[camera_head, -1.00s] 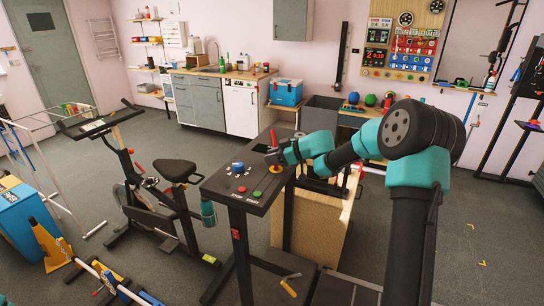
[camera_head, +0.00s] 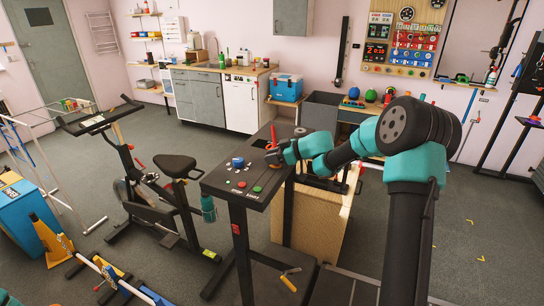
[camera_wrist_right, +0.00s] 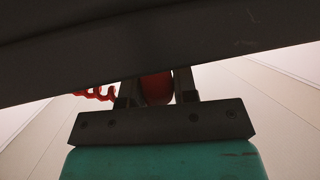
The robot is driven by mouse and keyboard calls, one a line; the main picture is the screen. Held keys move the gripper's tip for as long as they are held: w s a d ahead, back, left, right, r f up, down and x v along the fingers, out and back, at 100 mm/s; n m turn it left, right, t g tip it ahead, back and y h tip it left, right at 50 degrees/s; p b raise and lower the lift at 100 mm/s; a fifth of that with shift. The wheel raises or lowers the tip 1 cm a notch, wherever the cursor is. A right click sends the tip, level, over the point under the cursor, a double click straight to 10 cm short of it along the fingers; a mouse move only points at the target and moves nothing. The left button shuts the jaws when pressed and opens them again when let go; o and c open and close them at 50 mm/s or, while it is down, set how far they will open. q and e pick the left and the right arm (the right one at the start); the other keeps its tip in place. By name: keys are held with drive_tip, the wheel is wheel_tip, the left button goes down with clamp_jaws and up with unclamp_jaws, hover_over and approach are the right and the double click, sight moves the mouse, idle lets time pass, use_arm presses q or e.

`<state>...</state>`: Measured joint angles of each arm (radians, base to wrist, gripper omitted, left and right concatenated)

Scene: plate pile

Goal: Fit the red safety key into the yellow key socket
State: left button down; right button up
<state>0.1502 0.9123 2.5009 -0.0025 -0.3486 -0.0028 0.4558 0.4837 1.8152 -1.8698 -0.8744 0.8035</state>
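The dark console top (camera_head: 229,181) stands in the middle of the head view. My right gripper (camera_head: 273,156) reaches in from the right, low over the console's right part. In the right wrist view, the fingers of my right gripper (camera_wrist_right: 157,92) close on the red safety key (camera_wrist_right: 156,86), which fills the gap between them. The key's lower end is hidden. The yellow key socket is mostly or wholly covered by the gripper in the head view, so I cannot tell whether the key touches it. My left gripper is not in view.
A thin red upright piece (camera_head: 273,133) stands behind the gripper. A blue knob (camera_head: 238,162), a red button (camera_head: 242,184) and a green button (camera_head: 257,189) are on the console, left of the gripper. An exercise bike (camera_head: 150,180) stands to the left. A red coil (camera_wrist_right: 95,93) shows beside the fingers.

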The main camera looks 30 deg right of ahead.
drive_tip(key=o, duration=0.5)
drive_tip(key=v, duration=1.7)
drive_tip(key=shift+s+d, duration=0.1)
drive_tip(key=shift+d, duration=0.05)
idle(0.3)
